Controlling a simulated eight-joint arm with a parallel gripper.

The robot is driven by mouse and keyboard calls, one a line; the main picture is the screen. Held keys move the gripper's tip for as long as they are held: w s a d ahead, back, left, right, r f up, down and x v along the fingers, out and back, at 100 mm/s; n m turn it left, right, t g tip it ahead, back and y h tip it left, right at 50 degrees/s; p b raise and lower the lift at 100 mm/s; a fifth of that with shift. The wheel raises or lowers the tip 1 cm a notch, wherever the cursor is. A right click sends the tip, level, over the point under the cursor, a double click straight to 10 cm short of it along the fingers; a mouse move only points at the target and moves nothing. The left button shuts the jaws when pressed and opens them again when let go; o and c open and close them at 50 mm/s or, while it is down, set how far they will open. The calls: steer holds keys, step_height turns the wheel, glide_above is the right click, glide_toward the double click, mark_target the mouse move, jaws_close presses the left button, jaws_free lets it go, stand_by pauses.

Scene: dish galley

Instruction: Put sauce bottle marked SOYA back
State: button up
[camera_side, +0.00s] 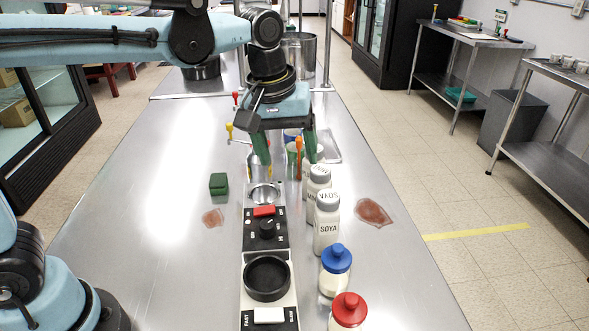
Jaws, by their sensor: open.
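The sauce bottle marked SØYA (326,236) is white with a pale cap and stands upright on the steel counter, right of the black control panel. It is in a row of bottles running away from the camera. My gripper (287,160) points down with its green fingers spread apart, farther back and to the left of the SØYA bottle. No bottle is visibly held in it. Cups and bottles behind the fingers partly hide how close the tips are to them.
White bottles (318,179) stand behind the SØYA bottle; a blue-capped bottle (335,272) and red-capped bottle (348,313) stand in front. The panel has a black round recess (267,278) and a metal ring (264,193). A green block (218,184) sits left. Much of the counter's left is clear.

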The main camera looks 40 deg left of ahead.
steer(key=s+a+f+m+t, duration=0.5)
steer(key=s+a, duration=0.4)
steer(key=a, duration=0.2)
steer(key=shift+s+f+m+y, duration=0.2)
steer(key=shift+s+m+y, duration=0.15)
steer(key=shift+m, duration=0.25)
